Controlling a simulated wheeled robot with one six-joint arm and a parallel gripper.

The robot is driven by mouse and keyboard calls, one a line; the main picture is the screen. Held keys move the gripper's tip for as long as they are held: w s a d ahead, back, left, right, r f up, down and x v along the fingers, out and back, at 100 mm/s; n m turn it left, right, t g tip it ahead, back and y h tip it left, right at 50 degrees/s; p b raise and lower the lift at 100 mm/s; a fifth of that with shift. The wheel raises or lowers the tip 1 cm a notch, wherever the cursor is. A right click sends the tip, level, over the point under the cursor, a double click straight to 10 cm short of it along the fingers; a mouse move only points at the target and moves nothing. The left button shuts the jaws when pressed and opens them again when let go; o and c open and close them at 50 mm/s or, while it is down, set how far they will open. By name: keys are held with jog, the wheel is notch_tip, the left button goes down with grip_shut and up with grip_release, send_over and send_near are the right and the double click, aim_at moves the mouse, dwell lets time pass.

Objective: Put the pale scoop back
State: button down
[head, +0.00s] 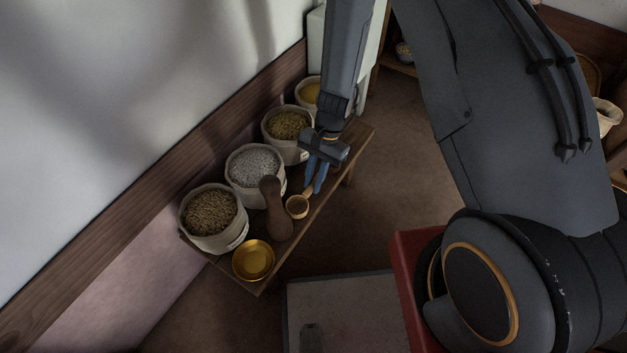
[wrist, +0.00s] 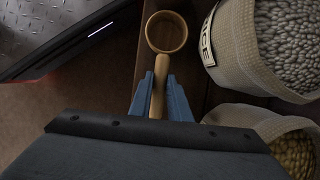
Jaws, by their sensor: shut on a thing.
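The pale wooden scoop (head: 297,207) has a round cup and a straight handle, and it is at the front edge of the bench. It also shows in the wrist view (wrist: 166,33), its cup away from me and its handle between my blue fingers. My gripper (head: 313,181) is shut on the handle; it also shows in the wrist view (wrist: 161,100). I cannot tell whether the scoop touches the bench (head: 325,189) or is just above it. The cup looks empty.
A brass dish (head: 253,261) is at the near end.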

jog(key=shift+f, duration=0.15)
jog(key=c, duration=1.7)
grip_release()
jog(key=shift+o, duration=0.2)
jog(key=p+v, duration=0.2)
jog(key=v, duration=1)
jog(key=s+a+r+n+t+h, duration=0.1)
jog(key=s+r+n, duration=0.15)
jog(key=r, duration=0.65)
jog(key=s+r+n, duration=0.2)
jog(key=r+n, duration=0.1)
jog(key=r, duration=0.7)
jog(key=s+d+r+n+t, duration=0.1)
jog(key=s+r+n, duration=0.1)
jog(key=s+r, duration=0.4)
jog(key=s+d+r+n+t+h, duration=0.1)
jog(key=s+d+r+n, duration=0.1)
jog(key=s+r, duration=0.4)
jog(key=shift+s+n, duration=0.65)
jog(key=shift+s, duration=0.5)
